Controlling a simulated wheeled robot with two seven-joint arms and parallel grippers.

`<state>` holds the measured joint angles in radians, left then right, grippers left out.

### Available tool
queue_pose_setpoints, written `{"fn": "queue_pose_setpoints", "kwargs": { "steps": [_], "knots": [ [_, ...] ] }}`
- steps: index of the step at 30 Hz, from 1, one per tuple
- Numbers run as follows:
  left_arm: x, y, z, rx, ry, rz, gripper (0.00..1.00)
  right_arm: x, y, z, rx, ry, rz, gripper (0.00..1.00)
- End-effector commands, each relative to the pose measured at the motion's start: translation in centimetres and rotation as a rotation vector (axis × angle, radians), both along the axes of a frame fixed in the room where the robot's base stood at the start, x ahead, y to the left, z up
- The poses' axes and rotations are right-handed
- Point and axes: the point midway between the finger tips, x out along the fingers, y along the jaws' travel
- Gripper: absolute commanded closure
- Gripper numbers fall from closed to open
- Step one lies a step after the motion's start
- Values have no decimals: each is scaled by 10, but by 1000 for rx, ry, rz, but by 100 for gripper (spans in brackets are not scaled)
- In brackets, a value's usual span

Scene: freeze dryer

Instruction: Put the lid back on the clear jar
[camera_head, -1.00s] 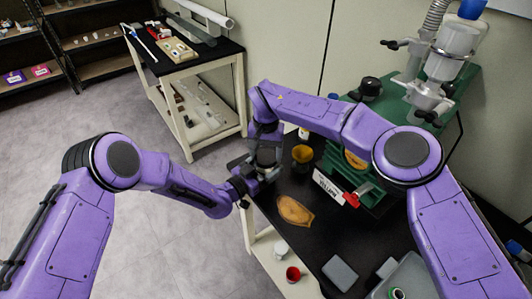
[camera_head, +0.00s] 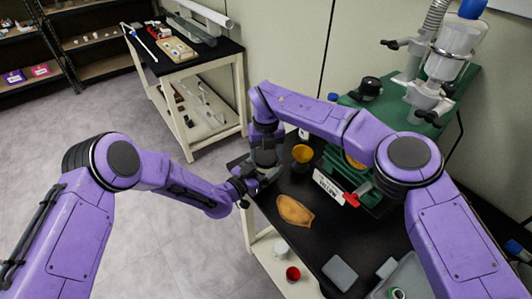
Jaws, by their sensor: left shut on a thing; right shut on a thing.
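The clear jar (camera_head: 267,159) shows as a small greyish shape at the left edge of the black table, between my two grippers. My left gripper (camera_head: 254,182) comes in from the left, low beside the jar, and is shut on it. My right gripper (camera_head: 265,146) points down directly above the jar and is shut on the lid, which is mostly hidden by the fingers. The gap between lid and jar is too small to make out.
A yellow funnel-like cup (camera_head: 303,154), a brown flat piece (camera_head: 295,211) and a white label sign (camera_head: 328,187) are to the right on the black table (camera_head: 330,228). A green-based apparatus (camera_head: 440,98) stands behind. A grey square (camera_head: 340,272) lies near the front.

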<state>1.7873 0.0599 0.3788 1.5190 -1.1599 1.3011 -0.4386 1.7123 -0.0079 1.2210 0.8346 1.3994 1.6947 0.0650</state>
Motion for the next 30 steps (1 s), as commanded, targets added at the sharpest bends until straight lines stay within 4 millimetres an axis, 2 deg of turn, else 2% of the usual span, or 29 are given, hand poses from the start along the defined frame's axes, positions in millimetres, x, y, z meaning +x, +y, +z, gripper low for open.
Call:
{"fn": "queue_pose_setpoints", "kwargs": {
  "steps": [3, 24, 27, 30],
  "knots": [
    [0, 0, -1, 1, 2, 1, 100, -1, 0, 0, 0, 2, -379, 67],
    [0, 0, -1, 1, 1, 1, 100, -2, 1, -3, -3, 4, -2669, 66],
    [0, 0, -1, 1, 1, 0, 100, -4, 5, -4, -10, 12, -2882, 66],
    [0, 0, -1, 1, 1, 0, 100, -3, 4, -3, -7, 8, -2985, 66]
  ]
}}
